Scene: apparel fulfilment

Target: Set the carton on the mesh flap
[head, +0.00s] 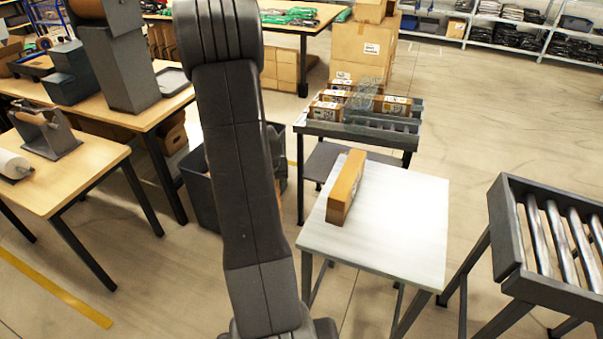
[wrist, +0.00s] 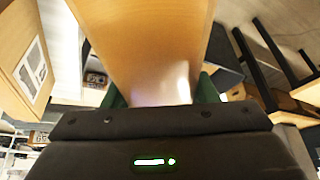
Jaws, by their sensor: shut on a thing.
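In the wrist view my gripper (wrist: 160,92) has its green fingers closed on the two sides of a plain brown carton (wrist: 155,40). The carton fills the top middle of that view, and its far end is cut off. The head view does not show my gripper or the held carton; only my arm rises through the middle. In the head view a grey wire mesh (head: 370,93), which looks like the mesh flap, stands among small labelled cartons on a grey roller stand (head: 360,131). I cannot tell its exact tilt.
A long brown carton (head: 346,187) lies on the white table (head: 401,222), whose right part is clear. An empty roller conveyor (head: 557,232) stands at the right. A dark bin (head: 203,190) is partly behind my arm. Large cartons (head: 361,52) are stacked behind the roller stand.

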